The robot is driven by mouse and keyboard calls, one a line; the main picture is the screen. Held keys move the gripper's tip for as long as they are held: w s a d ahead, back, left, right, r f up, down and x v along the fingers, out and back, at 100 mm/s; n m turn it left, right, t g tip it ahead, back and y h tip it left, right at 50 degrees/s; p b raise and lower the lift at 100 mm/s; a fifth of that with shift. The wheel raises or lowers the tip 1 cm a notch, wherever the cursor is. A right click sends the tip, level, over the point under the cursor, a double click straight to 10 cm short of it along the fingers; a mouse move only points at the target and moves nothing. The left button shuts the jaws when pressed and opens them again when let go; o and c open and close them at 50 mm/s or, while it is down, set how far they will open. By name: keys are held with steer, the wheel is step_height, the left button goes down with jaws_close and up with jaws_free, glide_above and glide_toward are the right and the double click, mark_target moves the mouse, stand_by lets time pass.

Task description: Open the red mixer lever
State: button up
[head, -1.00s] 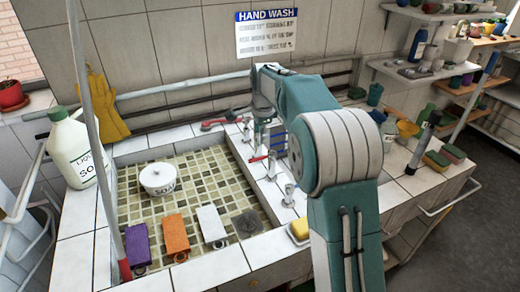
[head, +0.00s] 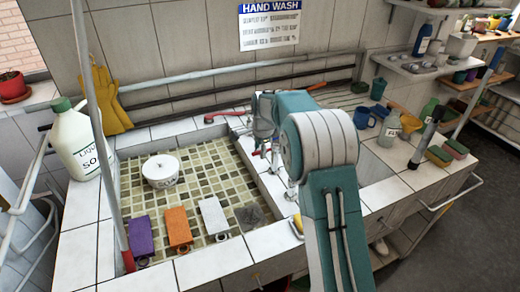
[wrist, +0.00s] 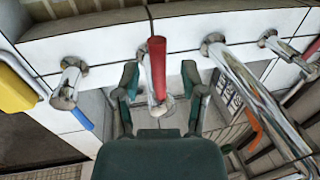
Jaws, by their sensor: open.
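The red mixer lever (wrist: 157,68) stands on a chrome tap body in the wrist view, near the middle. My gripper (wrist: 160,82) is open, with one dark green finger on each side of the lever. Whether either finger touches it cannot be told. In the head view my gripper (head: 264,134) points down over the tiled ledge at the sink's right side. A small red piece (head: 258,152) shows just below it; my arm hides most of the taps there.
In the wrist view a chrome spout (wrist: 258,98) runs close on the right, and a tap with a blue lever (wrist: 82,118) is on the left. A yellow sponge (wrist: 14,90) lies at the left edge.

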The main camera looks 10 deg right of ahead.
steer(key=shift+c, duration=0.3)
steer(key=shift+d, duration=0.1)
jaws_close()
steer(key=shift+s+n, duration=0.15)
steer(key=shift+n, duration=0.15)
steer(key=s+d+n+g+y, duration=0.1)
steer(key=d+n, duration=0.5)
steer(key=n, duration=1)
steer(key=shift+s+d+n+g+y, duration=0.15)
steer(key=shift+s+n+g+y, duration=0.2)
steer(key=shift+s+g, duration=0.65)
steer(key=shift+s+t, duration=0.3)
